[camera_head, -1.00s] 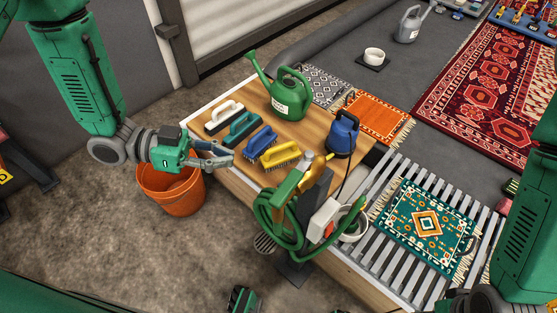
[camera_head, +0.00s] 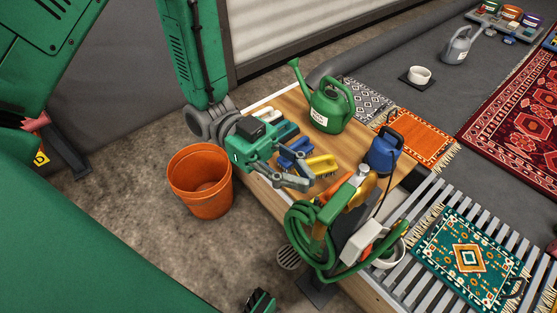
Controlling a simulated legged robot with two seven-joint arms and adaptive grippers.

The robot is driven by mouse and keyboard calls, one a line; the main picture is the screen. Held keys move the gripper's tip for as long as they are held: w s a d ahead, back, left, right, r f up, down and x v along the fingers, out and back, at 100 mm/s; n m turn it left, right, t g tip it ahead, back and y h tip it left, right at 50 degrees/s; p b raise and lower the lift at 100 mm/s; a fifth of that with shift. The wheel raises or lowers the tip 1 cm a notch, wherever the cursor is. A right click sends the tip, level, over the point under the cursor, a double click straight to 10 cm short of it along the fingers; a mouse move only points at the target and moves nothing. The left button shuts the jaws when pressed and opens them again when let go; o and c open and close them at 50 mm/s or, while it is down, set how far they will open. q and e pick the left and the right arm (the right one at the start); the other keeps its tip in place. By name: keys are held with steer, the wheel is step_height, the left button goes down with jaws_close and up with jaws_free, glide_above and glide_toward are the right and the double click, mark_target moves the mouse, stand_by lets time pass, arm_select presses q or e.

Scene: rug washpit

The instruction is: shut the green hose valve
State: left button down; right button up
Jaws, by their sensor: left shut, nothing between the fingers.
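The green hose valve is a long green lever handle (camera_head: 335,205) with a brass-coloured part beside it, on a dark post at the table's front edge. The lever slants from lower left to upper right. A green hose (camera_head: 303,238) hangs in coils around the post below it. My left gripper (camera_head: 311,184) is shut and empty. Its fingertips are just left of the lever and slightly above it in the picture, seemingly apart from it. The gripper partly covers the brushes.
An orange bucket (camera_head: 200,190) stands on the floor at left. A slatted rack (camera_head: 420,215) with a small teal rug (camera_head: 468,255) is at right.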

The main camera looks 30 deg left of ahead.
mark_target(331, 199)
arm_select(q)
steer(key=shift+b+x, duration=0.35)
steer(key=shift+x, duration=1.4)
